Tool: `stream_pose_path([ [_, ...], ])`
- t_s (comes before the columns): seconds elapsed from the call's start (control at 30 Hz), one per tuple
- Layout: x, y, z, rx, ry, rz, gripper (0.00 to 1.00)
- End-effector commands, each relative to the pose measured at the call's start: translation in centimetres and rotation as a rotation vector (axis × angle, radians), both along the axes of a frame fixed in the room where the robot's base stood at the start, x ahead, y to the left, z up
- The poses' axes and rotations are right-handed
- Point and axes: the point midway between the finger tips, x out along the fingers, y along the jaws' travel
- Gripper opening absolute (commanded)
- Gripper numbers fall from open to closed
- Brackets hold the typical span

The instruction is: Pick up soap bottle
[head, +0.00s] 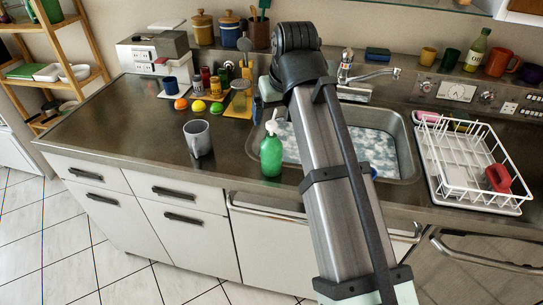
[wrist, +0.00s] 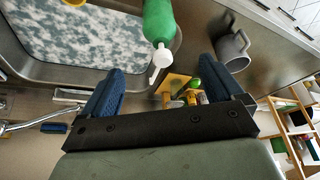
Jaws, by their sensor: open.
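The soap bottle (head: 271,156) is green with a white pump top and stands upright on the counter by the left front edge of the sink. In the wrist view the bottle (wrist: 158,22) shows at the top, its white nozzle pointing toward the space between my fingers. My gripper (wrist: 163,66) is open, with a blue finger on each side and nothing held. The bottle appears beyond the fingertips, not between them. In the head view my arm hides most of the gripper.
A grey mug (head: 198,138) stands left of the bottle; it also shows in the wrist view (wrist: 230,45). The sink (head: 405,150) is right of the bottle, with a faucet (head: 378,75) behind. A white dish rack (head: 468,170) is farther right. Small coloured balls (head: 198,106) lie back left.

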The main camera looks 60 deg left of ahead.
Motion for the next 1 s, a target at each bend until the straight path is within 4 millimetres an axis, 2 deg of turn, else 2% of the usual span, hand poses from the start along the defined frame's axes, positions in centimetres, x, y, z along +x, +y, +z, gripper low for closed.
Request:
stream_pose_path([
  [0.1, 0.2, 0.7, -2.0, -0.002, 0.000, 0.001, 0.94],
  [0.3, 0.5, 1.8, -4.5, 0.000, -0.001, 0.001, 0.94],
  [0.77, 0.6, 2.6, -6.7, 0.002, -0.002, 0.001, 0.94],
  [1.0, 0.7, 3.6, -9.4, 0.001, -0.002, 0.001, 0.94],
])
